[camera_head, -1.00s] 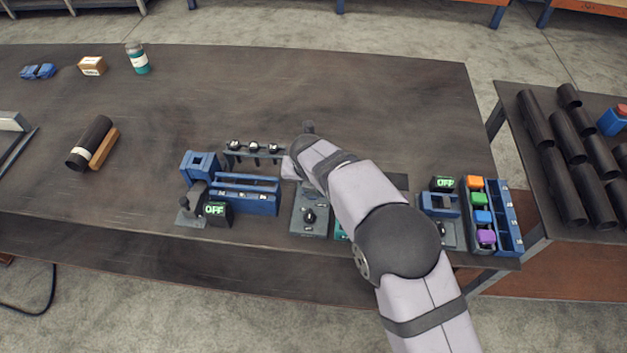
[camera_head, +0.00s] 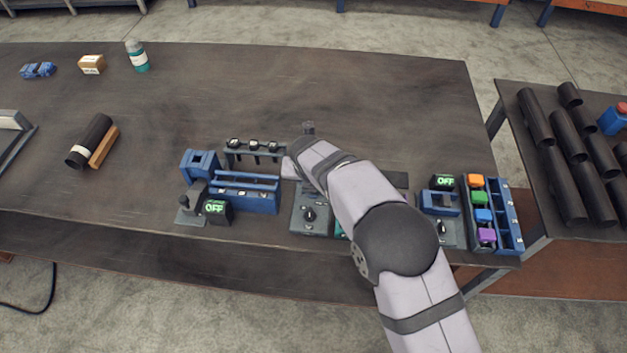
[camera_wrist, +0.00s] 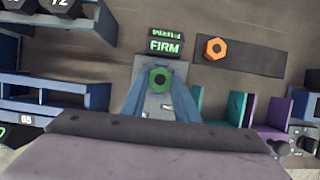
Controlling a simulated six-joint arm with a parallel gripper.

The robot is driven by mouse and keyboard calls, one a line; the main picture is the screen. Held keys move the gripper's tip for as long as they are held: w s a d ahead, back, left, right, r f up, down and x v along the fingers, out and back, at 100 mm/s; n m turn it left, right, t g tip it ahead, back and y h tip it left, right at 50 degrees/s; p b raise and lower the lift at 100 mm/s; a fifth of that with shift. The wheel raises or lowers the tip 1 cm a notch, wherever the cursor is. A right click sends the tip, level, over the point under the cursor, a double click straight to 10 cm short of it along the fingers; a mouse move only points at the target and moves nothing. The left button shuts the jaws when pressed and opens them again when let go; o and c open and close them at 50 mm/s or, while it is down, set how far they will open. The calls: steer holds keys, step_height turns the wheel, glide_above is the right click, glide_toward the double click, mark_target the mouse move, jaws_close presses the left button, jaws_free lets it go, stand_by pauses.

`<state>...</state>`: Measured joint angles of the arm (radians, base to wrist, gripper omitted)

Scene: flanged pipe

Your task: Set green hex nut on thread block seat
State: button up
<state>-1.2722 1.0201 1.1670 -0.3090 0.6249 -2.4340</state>
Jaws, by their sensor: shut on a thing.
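The green hex nut (camera_wrist: 152,83) shows in the middle of the wrist view, between the two blue-grey fingers of my gripper (camera_wrist: 161,72). The gripper is shut on it. Below the nut is a grey plate (camera_wrist: 152,108), which seems to be the thread block's base. I cannot tell whether the nut touches a seat, as the nut covers that spot. In the head view my arm hides the gripper, the nut and most of that fixture.
A green-lit display reading FIRM (camera_wrist: 165,46) stands just beyond the nut. An orange hex nut (camera_wrist: 206,49) lies on a dark strip (camera_wrist: 262,60) to the right. Blue trays (camera_wrist: 50,92) are at left; teal and purple dividers (camera_wrist: 236,107) at right.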

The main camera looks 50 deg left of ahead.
stand_by(0.3)
steer(key=o, duration=1.6)
steer(key=shift+c, duration=0.2)
steer(key=shift+r+p, duration=3.05)
steer(key=shift+r, duration=0.45)
